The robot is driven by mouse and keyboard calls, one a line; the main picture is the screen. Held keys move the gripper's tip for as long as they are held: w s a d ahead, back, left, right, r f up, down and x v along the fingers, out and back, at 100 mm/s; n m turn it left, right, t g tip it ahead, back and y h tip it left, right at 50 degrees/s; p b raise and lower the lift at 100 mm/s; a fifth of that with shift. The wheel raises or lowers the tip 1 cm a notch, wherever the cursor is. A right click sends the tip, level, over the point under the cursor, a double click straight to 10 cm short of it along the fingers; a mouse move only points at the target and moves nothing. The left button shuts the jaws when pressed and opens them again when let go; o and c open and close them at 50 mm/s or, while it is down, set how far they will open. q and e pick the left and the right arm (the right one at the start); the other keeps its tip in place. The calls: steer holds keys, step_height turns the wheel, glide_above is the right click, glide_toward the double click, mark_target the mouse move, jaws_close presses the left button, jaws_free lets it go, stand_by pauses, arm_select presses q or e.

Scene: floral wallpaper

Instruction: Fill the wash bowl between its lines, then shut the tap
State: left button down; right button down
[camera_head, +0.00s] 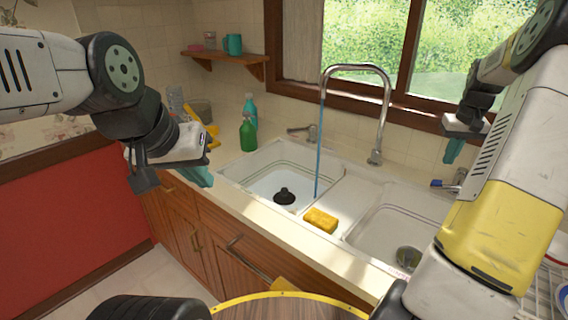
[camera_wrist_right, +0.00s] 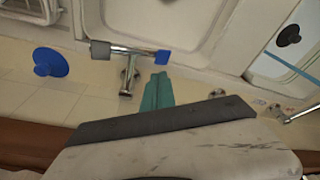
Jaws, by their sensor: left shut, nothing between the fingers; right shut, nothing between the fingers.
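The wash bowl (camera_head: 240,172) is the left basin, with faint lines around its inner wall and a black plug (camera_head: 284,195) at its bottom. A thin blue water stream (camera_head: 319,150) falls from the curved tap spout (camera_head: 360,68) into the bowl's right side. The water level against the lines is hard to tell. A metal lever with a blue end (camera_head: 446,184) sits right of the spout and shows in the right wrist view (camera_wrist_right: 130,50). My right gripper (camera_head: 454,152) is shut and empty, its teal tips close to the lever (camera_wrist_right: 158,88). My left gripper (camera_head: 198,177) is shut and empty, left of the bowl.
A yellow sponge (camera_head: 321,220) lies on the divider between the basins. The right basin (camera_head: 375,230) shows a drain. Green and teal bottles (camera_head: 248,135) stand behind the bowl. Another metal lever (camera_head: 302,130) is at the back left. A blue round object (camera_wrist_right: 50,62) shows near the lever.

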steer(key=shift+r, duration=0.3)
steer(key=s+d, duration=0.4)
steer(key=d, duration=0.1)
steer(key=s+d, duration=0.3)
steer(key=shift+d, duration=0.2)
steer(key=shift+f, duration=1.5)
stand_by(5.2)
